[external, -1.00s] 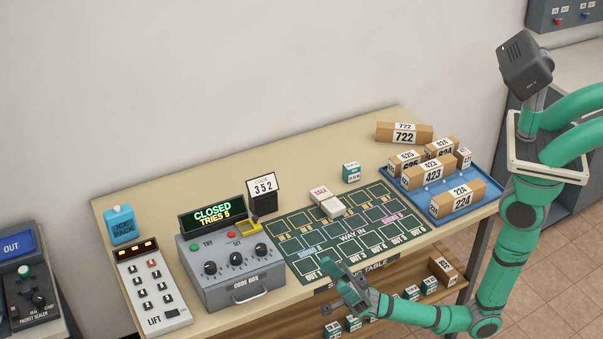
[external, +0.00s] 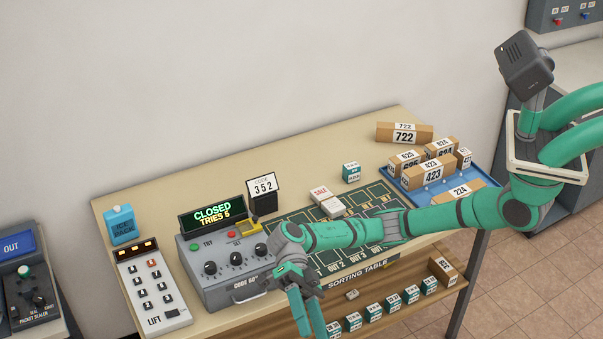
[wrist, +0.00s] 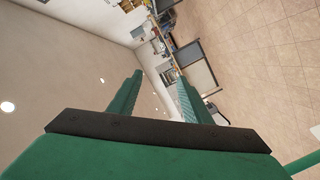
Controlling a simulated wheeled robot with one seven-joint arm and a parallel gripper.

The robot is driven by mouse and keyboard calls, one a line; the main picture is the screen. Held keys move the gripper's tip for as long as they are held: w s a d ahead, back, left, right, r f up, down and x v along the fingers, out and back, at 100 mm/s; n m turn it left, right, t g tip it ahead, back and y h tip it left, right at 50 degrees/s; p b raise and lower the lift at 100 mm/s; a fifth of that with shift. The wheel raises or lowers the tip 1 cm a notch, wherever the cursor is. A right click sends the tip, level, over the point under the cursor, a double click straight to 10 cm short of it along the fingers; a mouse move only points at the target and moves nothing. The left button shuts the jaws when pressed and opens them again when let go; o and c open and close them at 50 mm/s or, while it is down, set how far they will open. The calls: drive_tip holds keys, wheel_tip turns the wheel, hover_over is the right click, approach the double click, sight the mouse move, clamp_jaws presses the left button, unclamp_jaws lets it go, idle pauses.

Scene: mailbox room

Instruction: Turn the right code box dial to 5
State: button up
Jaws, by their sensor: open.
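The grey code box (external: 240,292) stands on the table's left half. Its display (external: 212,214) reads CLOSED, TRIES 5. Three black dials sit on its top: the left dial (external: 210,268), the middle dial (external: 236,258) and the right dial (external: 261,249). The right dial is close to my wrist, and its setting is too small to read. My gripper (external: 318,325) hangs in front of the table, right of and below the box, apart from it. In the wrist view my gripper's two green fingers (wrist: 152,85) are spread with nothing between them.
My arm crosses above the sorting mat (external: 367,198). A blue tray (external: 399,184) of parcels is at right. Small boxes line the lower shelf (external: 285,326).

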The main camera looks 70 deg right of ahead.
drive_tip(key=w+d+f+m+t+h, duration=0.1)
drive_tip(key=w+d+f+t+h, duration=0.1)
drive_tip(key=w+d+f+h, duration=0.3)
drive_tip(key=m+t+h, duration=0.6)
drive_tip(key=m+h, duration=0.1)
drive_tip(key=h, duration=0.3)
approach(260, 248)
wheel_tip(260, 248, down, 9)
drive_tip(key=shift+s+r, duration=0.15)
drive_tip(key=shift+r, duration=0.05)
drive_tip(key=c, duration=1.1)
